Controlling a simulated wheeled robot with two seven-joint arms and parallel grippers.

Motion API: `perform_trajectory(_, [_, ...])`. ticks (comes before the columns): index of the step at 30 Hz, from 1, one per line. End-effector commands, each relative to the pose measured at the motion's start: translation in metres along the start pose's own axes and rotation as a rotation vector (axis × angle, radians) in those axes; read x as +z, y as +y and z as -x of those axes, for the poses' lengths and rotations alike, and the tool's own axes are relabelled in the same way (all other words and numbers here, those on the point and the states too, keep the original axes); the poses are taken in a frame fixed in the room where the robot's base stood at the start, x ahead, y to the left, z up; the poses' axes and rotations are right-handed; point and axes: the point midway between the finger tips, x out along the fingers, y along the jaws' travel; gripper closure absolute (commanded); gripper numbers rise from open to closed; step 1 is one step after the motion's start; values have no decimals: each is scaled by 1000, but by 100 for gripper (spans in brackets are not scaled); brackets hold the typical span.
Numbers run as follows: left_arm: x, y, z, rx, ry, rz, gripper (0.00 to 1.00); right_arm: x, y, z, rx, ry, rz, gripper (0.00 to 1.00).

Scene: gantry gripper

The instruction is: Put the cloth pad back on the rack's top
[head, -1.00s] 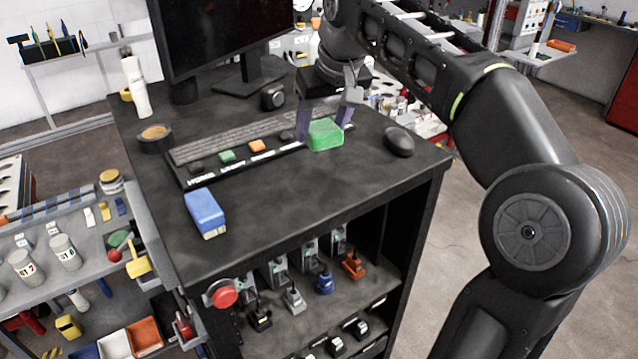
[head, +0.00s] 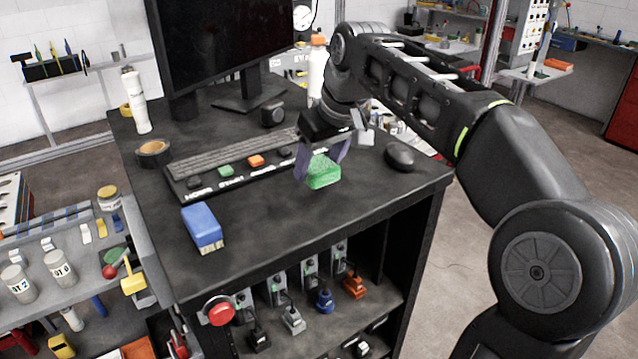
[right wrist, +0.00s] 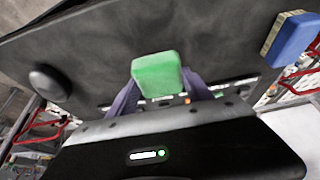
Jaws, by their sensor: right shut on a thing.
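A green pad (head: 323,172), which I take as the cloth pad, is held between the purple-grey fingers of my right gripper (head: 322,160). In the right wrist view the green pad (right wrist: 157,74) shows between the two fingers (right wrist: 165,92), in front of the dark surface. The rack's black top (head: 270,220) lies under and around it. I cannot tell whether the pad touches the top or hangs just above it. My left gripper is not in view.
A blue block with a beige underside (head: 203,228) lies on the top at the left. A keyboard (head: 235,160), monitor (head: 225,40), tape roll (head: 153,153) and black mouse (head: 400,157) also stand there. A red button (head: 220,311) is on the front edge. The front middle is bare.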

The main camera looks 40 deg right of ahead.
Motion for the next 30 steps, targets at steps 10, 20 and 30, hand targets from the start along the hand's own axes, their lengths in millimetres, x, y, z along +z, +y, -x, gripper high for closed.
perform_trajectory(10, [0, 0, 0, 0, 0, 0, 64, 4, 0, -8, 1, -2, -1, 80])
perform_trajectory(20, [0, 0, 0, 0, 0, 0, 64, 17, 0, -38, 1, 0, 0, 80])
perform_trajectory(30, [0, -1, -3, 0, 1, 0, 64, 18, 0, -42, 0, 0, 0, 41])
